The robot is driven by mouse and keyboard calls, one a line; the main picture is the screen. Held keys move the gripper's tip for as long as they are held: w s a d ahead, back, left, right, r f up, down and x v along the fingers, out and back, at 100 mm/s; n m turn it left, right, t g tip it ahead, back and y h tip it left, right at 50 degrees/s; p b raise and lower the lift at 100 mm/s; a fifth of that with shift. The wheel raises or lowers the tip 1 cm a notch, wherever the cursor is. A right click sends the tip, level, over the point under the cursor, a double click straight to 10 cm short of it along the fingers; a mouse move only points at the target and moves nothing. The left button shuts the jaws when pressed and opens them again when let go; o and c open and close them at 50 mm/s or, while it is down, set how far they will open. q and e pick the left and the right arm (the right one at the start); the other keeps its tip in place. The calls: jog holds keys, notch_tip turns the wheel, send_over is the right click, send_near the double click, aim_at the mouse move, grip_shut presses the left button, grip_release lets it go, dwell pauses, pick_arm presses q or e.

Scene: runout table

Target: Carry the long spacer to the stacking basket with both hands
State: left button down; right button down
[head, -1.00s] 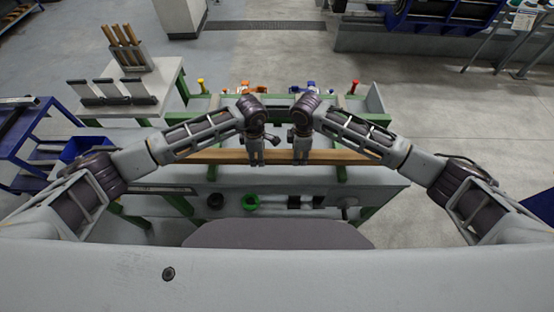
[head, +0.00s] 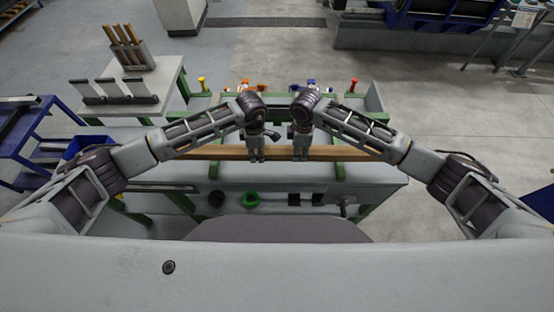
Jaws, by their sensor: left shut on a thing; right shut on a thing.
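The long spacer (head: 276,153) is a straight wooden-brown bar lying crosswise in front of me, above the grey and green table. My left gripper (head: 256,156) is shut on it left of its middle. My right gripper (head: 301,156) is shut on it a short way to the right. The bar looks about level, and its outer parts run behind and below my forearms. I cannot clearly tell whether it touches the green supports under it. I cannot pick out the stacking basket with certainty.
A side table at left carries several grey slanted plates (head: 115,92) and a grey block (head: 128,60) with wooden sticks. A blue cart (head: 25,130) stands at far left. Yellow (head: 202,84) and red (head: 353,86) knobs stand at the table's back. Floor at right is open.

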pick_arm(q)
jog(key=shift+f, duration=0.15)
pick_arm(e)
jog(key=shift+f, duration=0.15)
dwell(0.4)
